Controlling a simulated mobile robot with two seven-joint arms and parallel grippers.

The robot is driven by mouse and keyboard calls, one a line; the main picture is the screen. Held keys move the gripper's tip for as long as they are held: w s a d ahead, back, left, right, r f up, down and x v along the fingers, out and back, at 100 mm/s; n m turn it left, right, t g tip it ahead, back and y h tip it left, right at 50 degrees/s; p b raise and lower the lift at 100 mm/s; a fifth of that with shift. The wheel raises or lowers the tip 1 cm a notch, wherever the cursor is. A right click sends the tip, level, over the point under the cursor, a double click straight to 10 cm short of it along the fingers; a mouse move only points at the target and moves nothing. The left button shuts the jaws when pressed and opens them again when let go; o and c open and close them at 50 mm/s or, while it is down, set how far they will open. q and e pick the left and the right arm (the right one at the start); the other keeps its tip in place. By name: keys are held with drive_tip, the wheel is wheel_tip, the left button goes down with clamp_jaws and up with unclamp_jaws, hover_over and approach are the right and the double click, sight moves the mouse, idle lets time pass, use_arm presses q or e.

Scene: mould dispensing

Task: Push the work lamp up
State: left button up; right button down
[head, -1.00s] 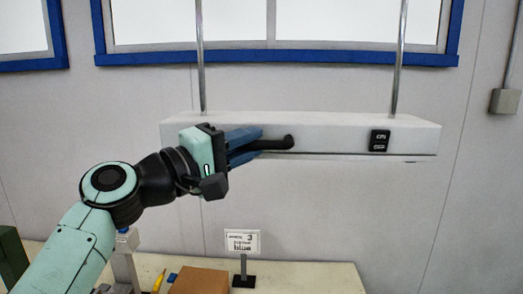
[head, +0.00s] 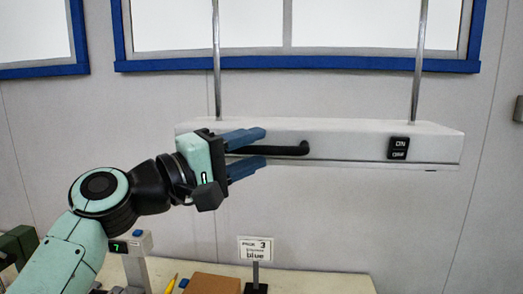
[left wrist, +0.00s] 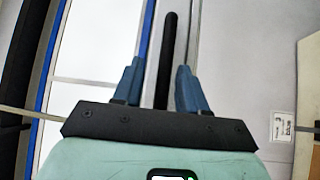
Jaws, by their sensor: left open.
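The work lamp (head: 345,138) is a long white bar hanging level from two metal rods in front of the wall. A black handle (head: 290,150) runs along its front on the left half. My left gripper (head: 262,147) is open, with one blue finger above the handle and one below. In the left wrist view, the handle (left wrist: 166,55) stands between the two spread fingers (left wrist: 158,66), with visible gaps on both sides. My right gripper is not in view.
An ON/OFF switch (head: 399,148) is on the lamp's right front. Below are a table (head: 330,283), a small sign on a stand (head: 256,250), a brown box (head: 213,284) and a device with a green display (head: 135,245). Blue-framed windows (head: 300,63) are behind.

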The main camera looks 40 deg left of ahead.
use_arm(q)
drive_tip(key=b+v, duration=0.2)
drive_tip(key=v, duration=0.9)
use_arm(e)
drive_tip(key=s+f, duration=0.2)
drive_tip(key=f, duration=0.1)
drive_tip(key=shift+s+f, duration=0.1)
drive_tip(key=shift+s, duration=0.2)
use_arm(q)
drive_tip(key=shift+d, duration=0.15)
